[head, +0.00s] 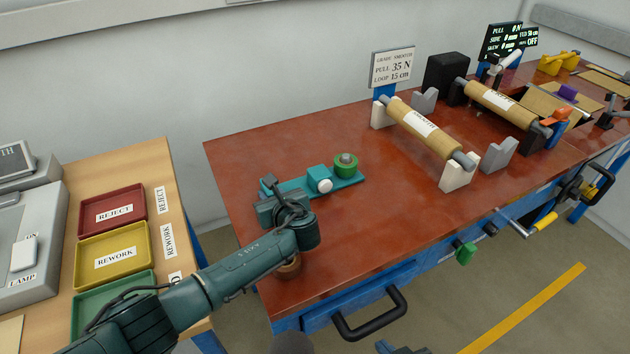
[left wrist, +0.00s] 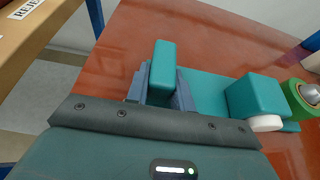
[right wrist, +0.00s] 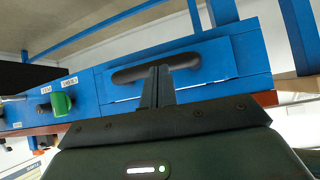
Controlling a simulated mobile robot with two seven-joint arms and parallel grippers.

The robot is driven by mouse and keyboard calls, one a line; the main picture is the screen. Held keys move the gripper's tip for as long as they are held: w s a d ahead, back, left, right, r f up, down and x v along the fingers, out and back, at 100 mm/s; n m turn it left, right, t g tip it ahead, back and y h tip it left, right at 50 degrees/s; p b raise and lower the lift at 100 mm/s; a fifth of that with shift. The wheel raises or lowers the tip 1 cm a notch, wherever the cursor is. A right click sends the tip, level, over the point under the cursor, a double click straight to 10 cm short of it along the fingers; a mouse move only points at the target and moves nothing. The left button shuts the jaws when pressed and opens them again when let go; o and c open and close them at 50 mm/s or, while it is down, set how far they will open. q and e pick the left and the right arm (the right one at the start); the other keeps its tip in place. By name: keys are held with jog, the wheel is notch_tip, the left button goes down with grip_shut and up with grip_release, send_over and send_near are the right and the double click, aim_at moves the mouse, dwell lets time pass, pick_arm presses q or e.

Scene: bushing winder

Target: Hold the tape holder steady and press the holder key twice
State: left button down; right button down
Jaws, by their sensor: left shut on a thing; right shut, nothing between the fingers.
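The teal tape holder (head: 347,182) lies on the red-brown bench top. It carries a green roll (head: 346,164) at one end and a teal block with a round white key (head: 325,185) on its side. The holder (left wrist: 205,88), its key (left wrist: 265,123) and its roll (left wrist: 303,98) also show in the left wrist view. My left gripper (left wrist: 163,88) is shut on an upright teal part at the holder's other end, apart from the key. In the head view my left gripper (head: 270,190) is partly hidden by its arm. My right gripper (right wrist: 156,72) is shut and empty in front of the bench's drawer side.
A black drawer handle (right wrist: 190,62) is behind my right fingertips in the right wrist view; contact is unclear. A green knob (head: 466,252) is on the bench front. A winding roll (head: 424,128) on white stands is at right. Red, yellow and green trays (head: 113,249) are at left.

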aim_at(326, 187)
dwell(0.8)
jog(key=w+a+r+n, duration=0.1)
jog(key=w+r+n, duration=0.2)
jog(key=w+r, duration=0.1)
jog(key=w+a+r+n+y, duration=0.1)
jog(key=w+r+n, duration=0.3)
jog(key=w, duration=0.1)
jog(key=w+a+r+n+y, duration=0.1)
jog(key=w+r+n, duration=0.2)
jog(key=w+r, duration=0.1)
jog(key=shift+w+a+n, duration=0.2)
jog(key=shift+w+n, duration=0.2)
jog(key=shift+w, duration=0.45)
jog(key=w, duration=0.2)
jog(key=w+m+g, duration=0.1)
jog(key=w, duration=0.1)
jog(key=w+g+y, duration=0.1)
jog(key=w, duration=0.2)
jog(key=shift+r, duration=0.25)
jog(key=shift+w+m+g, duration=0.3)
jog(key=shift+w+g, duration=0.05)
jog(key=shift+g, duration=0.05)
jog(key=shift+a, duration=0.1)
jog(key=shift+w+a, duration=0.55)
jog(key=shift+w, duration=0.8)
jog(key=shift+w+a, duration=0.55)
jog(key=shift+w, duration=0.8)
jog(key=shift+w+a, duration=0.55)
jog(key=shift+w, duration=0.8)
